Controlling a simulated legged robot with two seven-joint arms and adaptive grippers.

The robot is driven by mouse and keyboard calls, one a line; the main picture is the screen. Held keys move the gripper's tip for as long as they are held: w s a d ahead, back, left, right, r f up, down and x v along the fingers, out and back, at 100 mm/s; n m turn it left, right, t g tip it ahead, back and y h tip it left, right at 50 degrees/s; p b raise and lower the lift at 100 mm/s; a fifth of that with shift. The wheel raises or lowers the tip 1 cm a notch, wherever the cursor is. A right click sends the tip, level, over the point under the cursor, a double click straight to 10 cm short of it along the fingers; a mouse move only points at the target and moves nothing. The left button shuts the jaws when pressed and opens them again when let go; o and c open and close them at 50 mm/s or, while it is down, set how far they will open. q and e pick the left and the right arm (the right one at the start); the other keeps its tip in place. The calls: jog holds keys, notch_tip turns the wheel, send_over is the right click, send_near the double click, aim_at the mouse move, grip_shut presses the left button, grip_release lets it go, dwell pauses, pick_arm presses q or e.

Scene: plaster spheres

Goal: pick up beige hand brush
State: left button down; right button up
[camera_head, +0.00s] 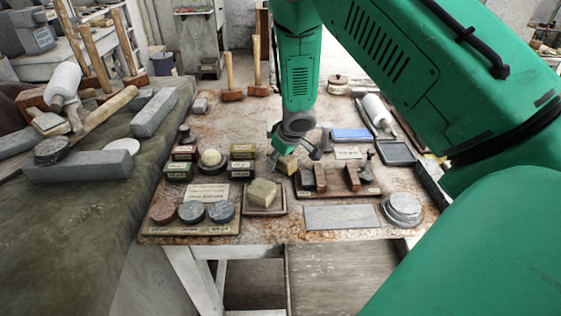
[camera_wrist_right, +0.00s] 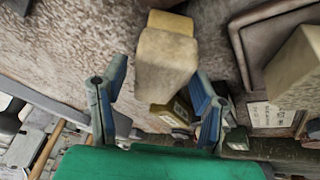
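The beige hand brush, a small blocky piece (camera_head: 287,165), is on the worktable beside my right gripper (camera_head: 293,150), partly hidden by it. In the right wrist view the beige block (camera_wrist_right: 165,62) shows between and just beyond the fingertips. My right gripper also shows there (camera_wrist_right: 157,78), its two fingers spread, with a clear gap between the left finger and the block. The right finger is close to the block's edge; I cannot tell whether it touches. My left gripper is not in view.
Another beige block (camera_head: 262,194) sits on a small tray nearby. Small labelled boxes (camera_head: 242,152) and a pale ball (camera_head: 211,158) stand to the left. A wooden board with blocks (camera_head: 345,187) lies to the right, and a blue box (camera_head: 351,135) behind it.

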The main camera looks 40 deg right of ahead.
jog(key=shift+d+f, duration=0.1)
jog(key=shift+d, duration=0.15)
grip_shut()
jog(key=shift+a, duration=0.1)
jog(key=shift+r, duration=0.4)
notch_tip(320, 180, up, 9)
jog(key=p, duration=0.3)
jog(key=shift+f+p, duration=0.15)
jog(key=shift+p, duration=0.15)
jog(key=shift+r, duration=0.25)
